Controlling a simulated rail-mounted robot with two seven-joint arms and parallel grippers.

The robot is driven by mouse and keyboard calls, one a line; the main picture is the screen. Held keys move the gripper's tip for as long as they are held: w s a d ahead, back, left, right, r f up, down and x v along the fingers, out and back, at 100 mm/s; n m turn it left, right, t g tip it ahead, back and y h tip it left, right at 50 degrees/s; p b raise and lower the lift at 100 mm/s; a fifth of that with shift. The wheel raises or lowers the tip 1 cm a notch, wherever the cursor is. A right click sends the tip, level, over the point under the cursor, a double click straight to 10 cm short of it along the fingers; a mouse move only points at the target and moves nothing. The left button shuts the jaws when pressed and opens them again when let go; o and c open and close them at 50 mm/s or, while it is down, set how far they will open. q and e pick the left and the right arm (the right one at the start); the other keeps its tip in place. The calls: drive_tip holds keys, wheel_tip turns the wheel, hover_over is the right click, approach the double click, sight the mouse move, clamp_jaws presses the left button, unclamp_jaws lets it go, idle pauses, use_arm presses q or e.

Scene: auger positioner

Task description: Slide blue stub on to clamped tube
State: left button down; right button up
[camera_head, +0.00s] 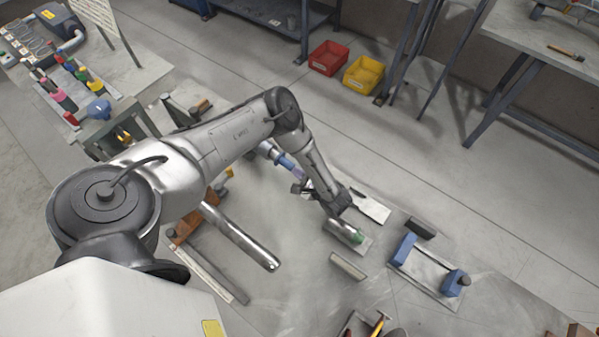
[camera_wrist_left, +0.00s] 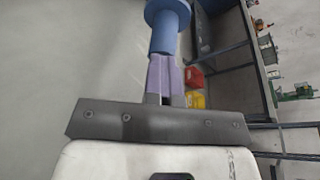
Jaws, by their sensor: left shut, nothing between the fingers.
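A blue stub with a wide round flange shows at the top of the left wrist view (camera_wrist_left: 165,35). In the head view, a small blue cylinder (camera_head: 285,161) just beyond my fingers appears to be the same stub. My left gripper (camera_head: 297,173) points up and left at it. Its lavender fingers (camera_wrist_left: 164,62) are shut and empty, with the stub lined up directly past their tips. Whether they touch I cannot tell. A shiny metal tube (camera_head: 240,236) lies left of the gripper, its back end by an orange clamp (camera_head: 190,224). My right gripper is out of view.
A green-ended cylinder (camera_head: 350,236) lies on a plate below my left wrist. A fixture with blue blocks (camera_head: 404,250) stands to the right. Red (camera_head: 328,58) and yellow (camera_head: 363,74) bins sit at the back. Bottles (camera_head: 62,99) stand on the left bench.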

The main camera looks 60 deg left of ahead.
use_arm(q)
drive_tip(key=shift+w+d, duration=0.15)
drive_tip(key=shift+d, duration=0.25)
drive_tip(key=shift+w+d, duration=0.15)
drive_tip(key=shift+d, duration=0.1)
drive_tip(key=shift+d+r+p, duration=0.1)
drive_tip(key=shift+r+p, duration=0.15)
drive_tip(key=shift+p, duration=0.05)
drive_tip(key=w+d+r+p, duration=0.3)
drive_tip(key=d+r+p, duration=0.3)
drive_tip(key=d+r, duration=0.4)
drive_tip(key=shift+d+r, duration=0.15)
drive_tip(key=shift+r, duration=0.1)
